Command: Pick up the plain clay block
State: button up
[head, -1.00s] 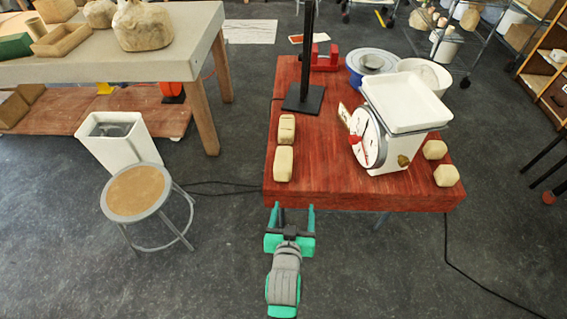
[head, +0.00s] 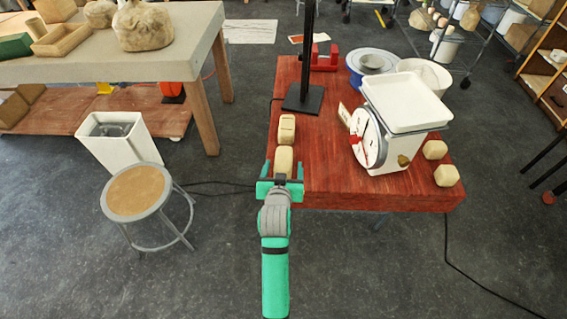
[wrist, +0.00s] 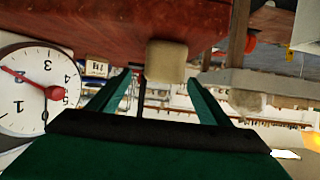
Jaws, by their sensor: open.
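A plain pale clay block (head: 284,158) lies at the left front of the red table (head: 330,185). A second block (head: 287,128), with a dark line across it, lies just behind it. My gripper (head: 283,170) is open at the table's front edge, its fingers to either side of the plain block's near end. In the wrist view, the plain block (wrist: 166,60) shows between and ahead of the open fingers (wrist: 158,78). I cannot tell how far the fingertips reach along it. My gripper hides part of its near end.
A white dial scale (head: 384,140) with a tray stands right of the blocks. Two more small blocks (head: 435,149) (head: 446,175) lie right of the scale. A black stand (head: 303,97) rises behind the blocks. A stool (head: 137,190) stands left of the table.

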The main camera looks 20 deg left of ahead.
aim_at(284, 160)
jog(key=x, duration=0.5)
jog(key=shift+a, duration=0.15)
grip_shut()
jog(key=shift+r, duration=0.1)
